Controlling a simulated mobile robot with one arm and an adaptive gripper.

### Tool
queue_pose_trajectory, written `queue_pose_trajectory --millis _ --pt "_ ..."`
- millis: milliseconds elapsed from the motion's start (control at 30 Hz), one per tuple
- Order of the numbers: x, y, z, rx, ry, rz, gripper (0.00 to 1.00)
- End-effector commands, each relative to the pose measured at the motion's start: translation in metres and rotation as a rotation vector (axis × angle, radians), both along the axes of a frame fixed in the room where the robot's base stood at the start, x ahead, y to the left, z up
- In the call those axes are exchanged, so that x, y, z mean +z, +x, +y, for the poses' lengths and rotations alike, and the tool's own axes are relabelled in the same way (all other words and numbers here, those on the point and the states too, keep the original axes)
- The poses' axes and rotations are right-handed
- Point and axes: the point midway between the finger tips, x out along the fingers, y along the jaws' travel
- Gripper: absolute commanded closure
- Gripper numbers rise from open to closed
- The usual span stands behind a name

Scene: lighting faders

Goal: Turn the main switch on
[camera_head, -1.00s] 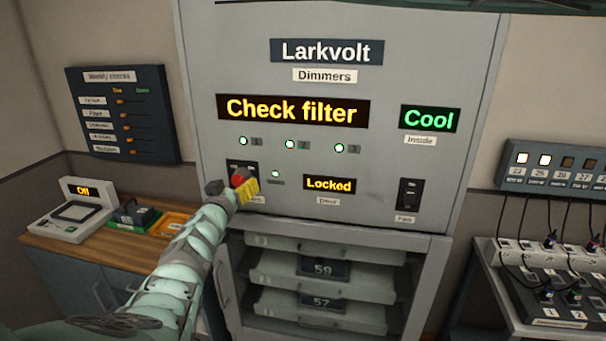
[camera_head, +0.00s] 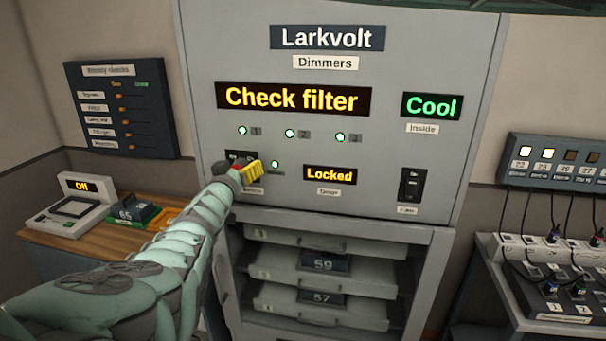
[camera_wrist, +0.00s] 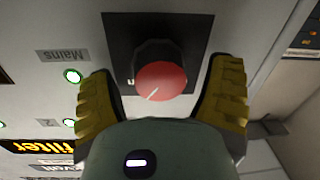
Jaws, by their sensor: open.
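The main switch is a red round knob (camera_wrist: 161,81) with a white pointer line, on a black plate (camera_wrist: 118,35) in the dimmer cabinet's front. In the wrist view the knob sits between the two yellow fingers of my gripper (camera_wrist: 160,92), which is open; gaps show on both sides, so it is not gripped. In the head view my gripper (camera_head: 247,172) is in front of the switch, hiding most of it and its label. A lit green lamp (camera_wrist: 72,76) sits near a label reading "Mains" (camera_wrist: 62,56).
The cabinet (camera_head: 440,60) shows "Check filter" (camera_head: 293,99), "Cool" and "Locked" (camera_head: 330,174). A black fan switch (camera_head: 411,186) is to the right. An open bay with several modules is below. A side counter (camera_head: 50,243) with devices is left; a cabled rack (camera_head: 545,280) is right.

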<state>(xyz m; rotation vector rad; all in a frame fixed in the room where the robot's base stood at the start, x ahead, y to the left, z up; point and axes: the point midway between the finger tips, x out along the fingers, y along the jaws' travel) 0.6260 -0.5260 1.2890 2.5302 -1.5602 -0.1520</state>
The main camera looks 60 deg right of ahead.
Motion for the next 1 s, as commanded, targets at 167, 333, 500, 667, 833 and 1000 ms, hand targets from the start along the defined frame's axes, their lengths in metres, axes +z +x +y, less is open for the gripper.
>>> queue_pose_trajectory --millis 167,333,500,667,833,1000 --pt "-0.0001 0.0000 0.0001 0.000 0.000 0.000 0.36" --pt "0.0000 -0.0001 0.0000 0.000 0.000 0.000 0.54" --pt "-0.0001 -0.0003 -0.0001 -0.001 0.000 0.000 0.72" --pt "-0.0002 -0.0005 -0.0002 -0.001 0.001 0.000 0.88" --pt "-0.0006 0.0000 0.0002 0.000 0.013 -0.029 0.90" --pt "-0.0012 -0.0006 0.0002 -0.001 0.056 -0.135 0.90"
